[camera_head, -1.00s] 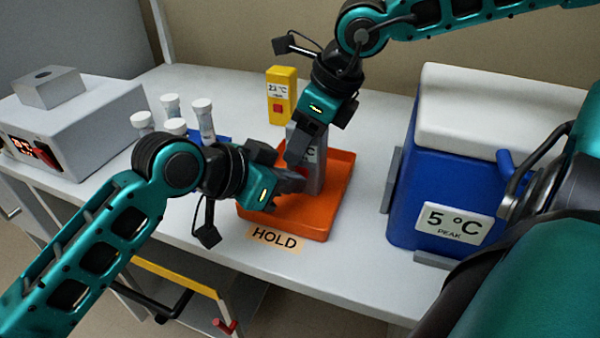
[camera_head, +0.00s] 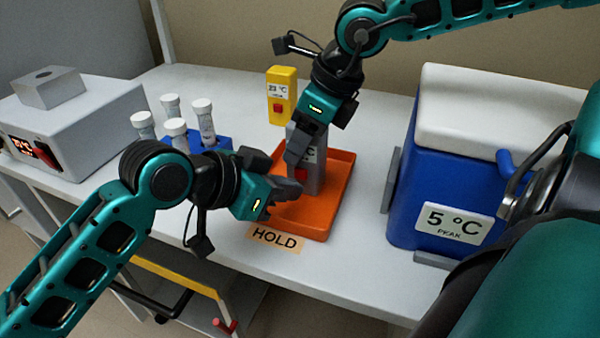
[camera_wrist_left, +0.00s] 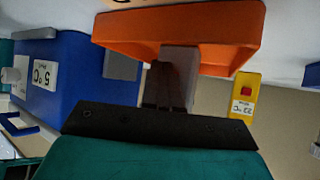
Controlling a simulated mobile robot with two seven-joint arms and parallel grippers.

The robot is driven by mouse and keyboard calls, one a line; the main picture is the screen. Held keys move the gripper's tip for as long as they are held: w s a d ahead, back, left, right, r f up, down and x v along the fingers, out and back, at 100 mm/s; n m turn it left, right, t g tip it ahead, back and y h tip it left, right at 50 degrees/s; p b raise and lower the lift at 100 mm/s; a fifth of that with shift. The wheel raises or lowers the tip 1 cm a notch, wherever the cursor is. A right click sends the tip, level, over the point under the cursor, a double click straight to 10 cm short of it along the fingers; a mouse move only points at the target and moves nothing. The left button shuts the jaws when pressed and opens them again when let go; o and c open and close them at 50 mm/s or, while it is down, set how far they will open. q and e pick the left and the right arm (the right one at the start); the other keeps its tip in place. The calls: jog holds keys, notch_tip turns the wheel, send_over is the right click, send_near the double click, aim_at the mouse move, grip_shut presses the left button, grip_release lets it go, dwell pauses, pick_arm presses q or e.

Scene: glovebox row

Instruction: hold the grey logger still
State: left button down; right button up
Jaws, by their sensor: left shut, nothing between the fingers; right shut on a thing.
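The grey logger (camera_head: 316,176) stands upright in the orange tray (camera_head: 338,188), with a red button low on its front. My right gripper (camera_head: 298,154) comes from above and is shut on it, covering part of its front and label. My left gripper (camera_head: 295,190) is shut and empty, in front of the logger's lower left side and over the tray. I cannot tell whether it touches the logger. In the left wrist view, upside down, the grey logger (camera_wrist_left: 181,60) and the orange tray (camera_wrist_left: 215,25) show just beyond the dark gripper parts.
A yellow logger (camera_head: 281,95) reading 23 °C stands behind the tray. A blue cooler (camera_head: 405,215) with a white lid is on the right. Several capped tubes (camera_head: 203,118) in a blue rack and a grey box (camera_head: 95,130) are on the left. A HOLD label (camera_head: 274,238) lies before the tray.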

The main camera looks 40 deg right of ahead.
pick_arm(q)
jog(key=shift+a, duration=0.1)
jog(key=shift+s+a, duration=0.4)
jog(key=shift+a, duration=0.3)
jog(key=shift+s+a, duration=0.35)
jog(key=shift+a, duration=0.4)
jog(key=shift+s+a, duration=0.4)
jog(key=shift+a, duration=0.3)
pick_arm(e)
jog(key=o, duration=1.2)
